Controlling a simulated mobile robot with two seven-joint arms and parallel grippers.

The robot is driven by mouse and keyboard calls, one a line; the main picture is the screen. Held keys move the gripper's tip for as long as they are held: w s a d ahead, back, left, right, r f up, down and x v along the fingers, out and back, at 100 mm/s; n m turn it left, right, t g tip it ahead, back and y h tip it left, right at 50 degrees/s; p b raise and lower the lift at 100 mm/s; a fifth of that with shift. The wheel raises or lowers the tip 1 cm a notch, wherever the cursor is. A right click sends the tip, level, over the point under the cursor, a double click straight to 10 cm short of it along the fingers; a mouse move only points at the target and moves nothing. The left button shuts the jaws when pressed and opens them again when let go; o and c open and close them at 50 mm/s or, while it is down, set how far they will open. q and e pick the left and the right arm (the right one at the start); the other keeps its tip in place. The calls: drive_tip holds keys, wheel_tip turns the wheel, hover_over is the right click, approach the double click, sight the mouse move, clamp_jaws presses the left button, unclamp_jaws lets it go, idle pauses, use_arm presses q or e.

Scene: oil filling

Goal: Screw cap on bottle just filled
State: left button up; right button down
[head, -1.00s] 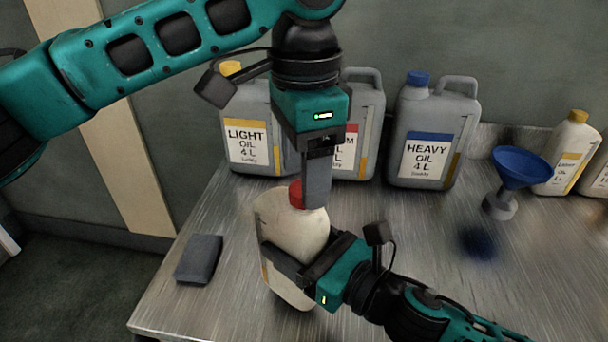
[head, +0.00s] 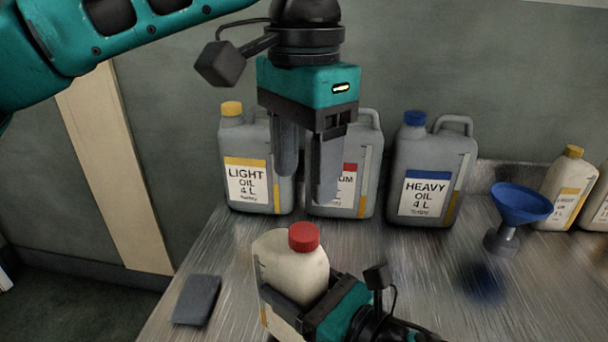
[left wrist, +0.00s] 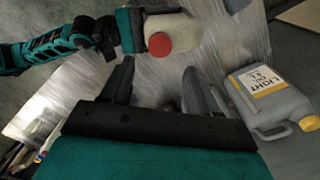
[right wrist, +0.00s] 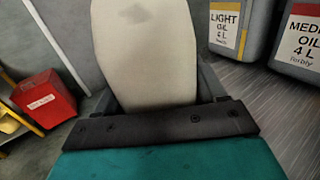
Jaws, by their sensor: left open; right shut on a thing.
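The cream bottle (head: 300,272) stands upright on the metal table with a red cap (head: 304,237) sitting on its neck. My right gripper (head: 283,305) is shut around the bottle's body, and the bottle fills the right wrist view (right wrist: 146,55). My left gripper (head: 306,185) is open and empty, above and apart from the cap, fingers pointing down. The left wrist view shows its spread fingers (left wrist: 158,85) with the red cap (left wrist: 159,45) beyond them. Whether the cap is fully tight cannot be seen.
Light oil (head: 246,190), medium oil (head: 335,200) and heavy oil (head: 425,185) jugs stand at the back. A blue funnel (head: 521,203) is in a stand at right. A dark grey block (head: 196,300) lies at left. A red bin (right wrist: 44,98) shows in the right wrist view.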

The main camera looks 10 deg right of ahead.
sight(304, 231)
use_arm(q)
drive_tip(key=shift+f, duration=4)
drive_tip(key=shift+c, duration=0.3)
drive_tip(key=c, duration=1)
drive_tip(key=o, duration=1.2)
wheel_tip(304, 231, up, 12)
drive_tip(key=shift+w+f, duration=0.1)
